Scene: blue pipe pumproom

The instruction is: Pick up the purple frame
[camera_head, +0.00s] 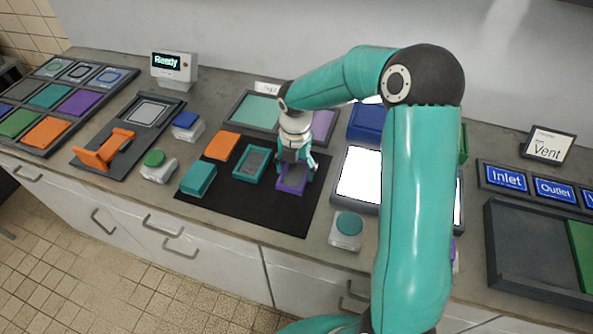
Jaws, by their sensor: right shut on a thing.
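The purple frame (291,187) is at the right part of the black mat (238,215). My right gripper (294,171) points down over it, its fingers shut on the frame. The gripper and wrist hide the frame's far part, and I cannot tell whether the frame touches the mat. My left gripper is not in view.
On the mat, left of the gripper, are a teal frame (251,164), an orange block (221,146) and a teal box (198,179). A white box with a green button (347,226) stands right of the mat. A lit white panel (360,176) is behind it, partly hidden by my right arm.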

